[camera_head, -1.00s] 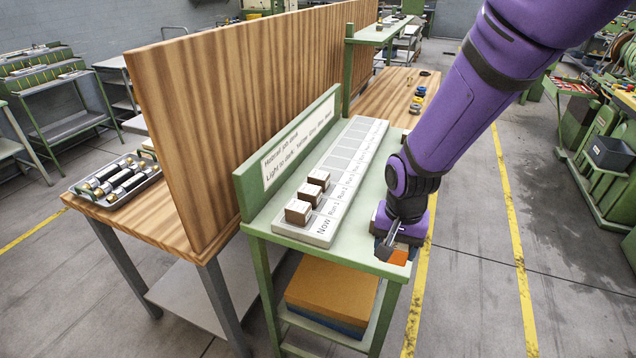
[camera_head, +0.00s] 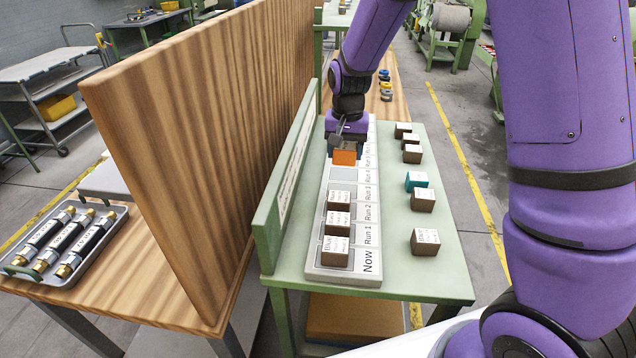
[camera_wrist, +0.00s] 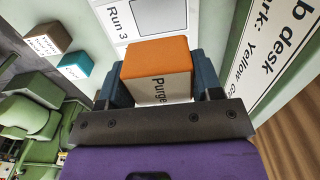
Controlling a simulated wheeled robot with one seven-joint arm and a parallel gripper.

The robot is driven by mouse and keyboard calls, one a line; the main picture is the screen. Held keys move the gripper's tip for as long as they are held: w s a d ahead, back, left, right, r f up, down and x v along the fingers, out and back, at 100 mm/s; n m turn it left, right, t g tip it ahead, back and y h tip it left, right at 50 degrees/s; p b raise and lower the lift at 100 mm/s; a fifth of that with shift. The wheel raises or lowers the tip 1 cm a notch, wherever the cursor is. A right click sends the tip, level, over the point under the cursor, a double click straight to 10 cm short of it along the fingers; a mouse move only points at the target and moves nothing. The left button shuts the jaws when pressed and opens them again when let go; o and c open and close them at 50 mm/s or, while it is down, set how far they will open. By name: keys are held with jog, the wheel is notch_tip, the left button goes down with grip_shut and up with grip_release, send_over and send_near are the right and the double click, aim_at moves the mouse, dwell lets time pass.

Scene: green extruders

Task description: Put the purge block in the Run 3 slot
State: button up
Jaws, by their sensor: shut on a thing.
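The purge block has an orange top and a white "Purge" label. It sits between the fingers of my gripper (camera_head: 344,146) in the head view (camera_head: 344,157) and the wrist view (camera_wrist: 158,62). My gripper is shut on it, above the slotted board (camera_head: 343,275). The empty Run 3 slot (camera_wrist: 165,16) shows in the wrist view beyond the block, beside its "Run 3" label. Brown blocks with white labels fill the Now (camera_head: 335,251), Run 1 (camera_head: 337,222) and Run 2 (camera_head: 339,200) slots. Whether the purge block touches the board cannot be told.
Several loose blocks, one teal (camera_head: 417,180), stand on the green desk (camera_head: 390,262) right of the board. A green upright sign board (camera_head: 268,228) and a tall wooden partition (camera_head: 190,130) border the left. A tray of fittings (camera_head: 62,240) lies beyond the partition.

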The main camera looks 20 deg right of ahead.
notch_tip(320, 180, down, 5)
jog(key=shift+a+f, duration=0.1)
jog(key=shift+f, duration=2.1)
jog(key=shift+f, duration=0.1)
jog(key=o, duration=1)
jog(key=shift+c, duration=0.2)
